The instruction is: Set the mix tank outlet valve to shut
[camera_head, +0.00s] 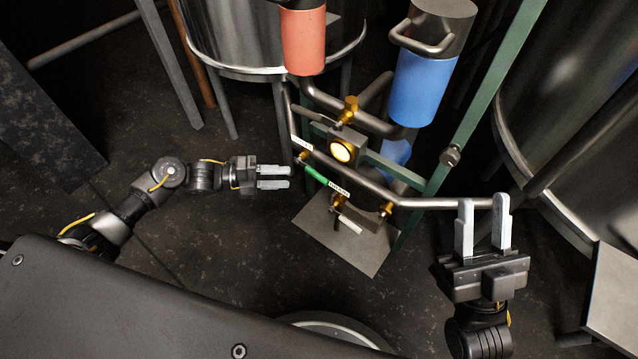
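The pipework in the middle of the head view carries several brass valve fittings. One fitting (302,157) at the left has a green handle (316,175) slanting down to the right along the pipe. A lower fitting (338,200) has a pale handle (350,225). The small labels (339,188) are too small to read, so I cannot tell which is the mix tank outlet valve. My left gripper (289,177) is open with a narrow gap, empty, just left of the green handle. My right gripper (485,200) is open wider, at the pipe's right end; contact is unclear.
A red cylinder (303,42) and a blue cylinder (422,88) stand above. Steel tanks (235,35) flank the pipework, with a green post (490,90) at the right.

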